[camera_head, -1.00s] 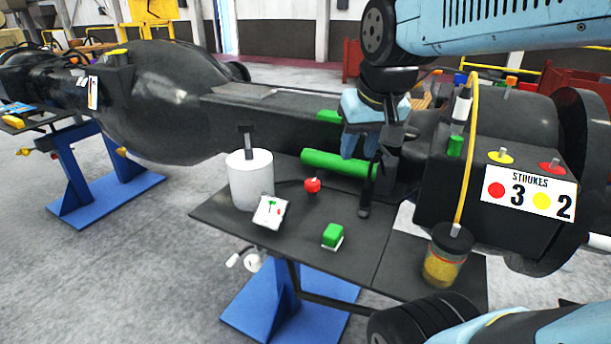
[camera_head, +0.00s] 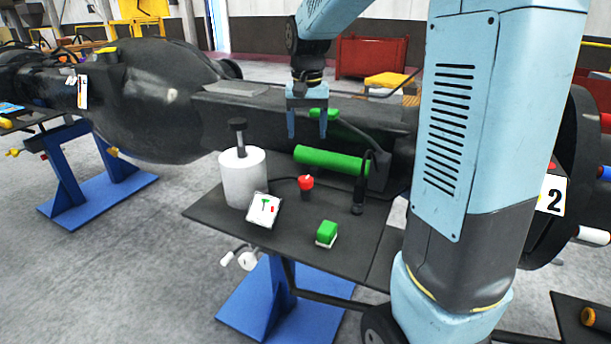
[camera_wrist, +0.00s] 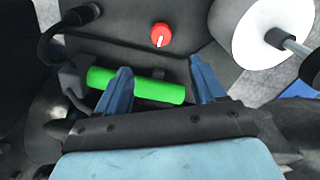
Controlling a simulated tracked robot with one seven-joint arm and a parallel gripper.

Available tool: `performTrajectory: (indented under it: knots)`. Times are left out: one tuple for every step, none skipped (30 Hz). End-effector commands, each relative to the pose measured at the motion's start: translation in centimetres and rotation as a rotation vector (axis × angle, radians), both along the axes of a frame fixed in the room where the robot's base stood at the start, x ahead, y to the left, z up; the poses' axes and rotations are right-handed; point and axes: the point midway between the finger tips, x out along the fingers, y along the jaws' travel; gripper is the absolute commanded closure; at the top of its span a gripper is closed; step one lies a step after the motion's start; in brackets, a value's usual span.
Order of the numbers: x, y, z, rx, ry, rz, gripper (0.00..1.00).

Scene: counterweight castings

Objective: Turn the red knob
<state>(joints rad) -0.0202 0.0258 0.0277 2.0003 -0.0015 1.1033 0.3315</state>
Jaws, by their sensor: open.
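The red knob (camera_head: 306,183) stands on the dark shelf, between the white cylinder and the black handle-like post. In the wrist view the red knob (camera_wrist: 161,34) shows from above with a white pointer line, beyond my fingertips. My gripper (camera_head: 307,132) is open and empty, pointing down above and behind the knob, near the green cylinder (camera_head: 330,160). In the wrist view my gripper (camera_wrist: 163,78) has its two blue fingers spread, with the green cylinder (camera_wrist: 140,86) showing between and below them. The fingers are apart from the knob.
A large black casting lies behind. The shelf around the knob's front is fairly clear.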

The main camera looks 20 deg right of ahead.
Motion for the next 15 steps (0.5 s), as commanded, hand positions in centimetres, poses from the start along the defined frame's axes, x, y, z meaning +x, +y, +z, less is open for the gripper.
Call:
performTrajectory:
  knots:
    - [0.4, 0.1, -0.3, 0.000, 0.007, -0.003, 0.31]
    - [0.5, 0.1, -0.3, 0.000, 0.009, -0.005, 0.31]
    - [0.6, 0.1, -0.4, 0.000, 0.011, -0.006, 0.31]
    - [0.6, 0.1, -0.6, 0.000, 0.013, -0.007, 0.31]
    - [0.7, 0.1, -0.7, 0.000, 0.014, -0.008, 0.31]
    - [0.7, 0.1, -1.0, 0.000, 0.014, -0.008, 0.31]
    - [0.7, 0.1, -1.2, 0.000, 0.015, -0.008, 0.31]
    - [0.6, 0.1, -1.5, 0.000, 0.015, -0.008, 0.31]
    - [0.6, 0.1, -2.0, -0.001, 0.016, -0.008, 0.31]
    - [0.6, 0.1, -2.4, -0.001, 0.016, -0.008, 0.31]
    - [0.6, 0.1, -2.9, -0.001, 0.016, -0.008, 0.31]
    - [0.6, 0.1, -3.5, 0.000, 0.017, -0.008, 0.31]
    - [0.6, 0.1, -4.1, 0.000, 0.017, -0.008, 0.31]
    - [0.6, 0.1, -4.6, -0.001, 0.016, -0.008, 0.31]
    - [0.6, 0.1, -5.3, -0.001, 0.016, -0.008, 0.31]
